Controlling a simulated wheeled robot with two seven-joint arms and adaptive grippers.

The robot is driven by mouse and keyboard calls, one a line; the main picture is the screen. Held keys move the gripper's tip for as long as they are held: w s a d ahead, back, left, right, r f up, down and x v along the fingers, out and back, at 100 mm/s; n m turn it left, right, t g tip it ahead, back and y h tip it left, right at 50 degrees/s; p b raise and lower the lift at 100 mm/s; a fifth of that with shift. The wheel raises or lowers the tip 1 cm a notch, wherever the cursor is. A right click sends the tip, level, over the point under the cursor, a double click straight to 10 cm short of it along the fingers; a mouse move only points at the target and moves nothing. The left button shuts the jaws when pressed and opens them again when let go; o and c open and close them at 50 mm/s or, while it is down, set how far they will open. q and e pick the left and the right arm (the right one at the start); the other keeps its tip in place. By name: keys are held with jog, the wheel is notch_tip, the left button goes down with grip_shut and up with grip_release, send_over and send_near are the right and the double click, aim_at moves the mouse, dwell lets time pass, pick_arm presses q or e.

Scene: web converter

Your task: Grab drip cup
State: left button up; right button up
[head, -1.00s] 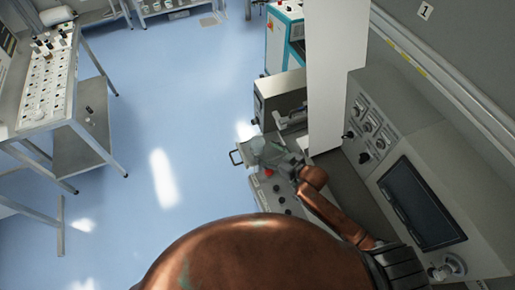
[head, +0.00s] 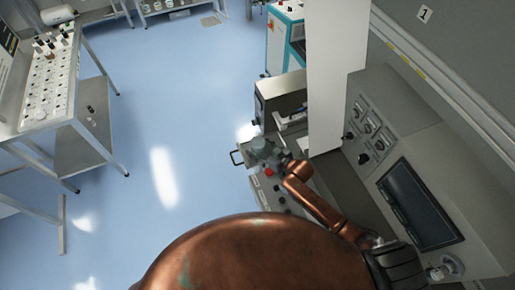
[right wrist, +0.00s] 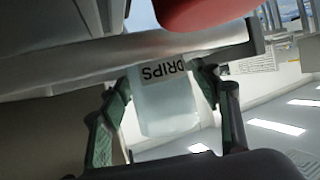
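The drip cup (right wrist: 165,105) is a pale translucent cup with a white label reading DRIPS, upside down in the right wrist view. It stands against a grey metal surface (right wrist: 60,75). My right gripper (right wrist: 163,85) is open, one green-padded finger on each side of the cup, with the tips close to its sides. I cannot tell whether they touch it. In the head view the right gripper (head: 272,155) is at the machine's low control box, and the cup (head: 260,147) shows small and blurred there. My left gripper is not in view.
A red button (head: 268,172) sits on the control box (head: 268,192) close to the right gripper. A tall white panel (head: 335,70) and a console with a dark screen (head: 420,203) stand to the right. A bench (head: 48,85) with samples is at left; blue floor lies free between.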

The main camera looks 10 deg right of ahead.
jog(key=c, duration=1)
jog(key=shift+c, duration=0.5)
jog(key=shift+r, duration=0.15)
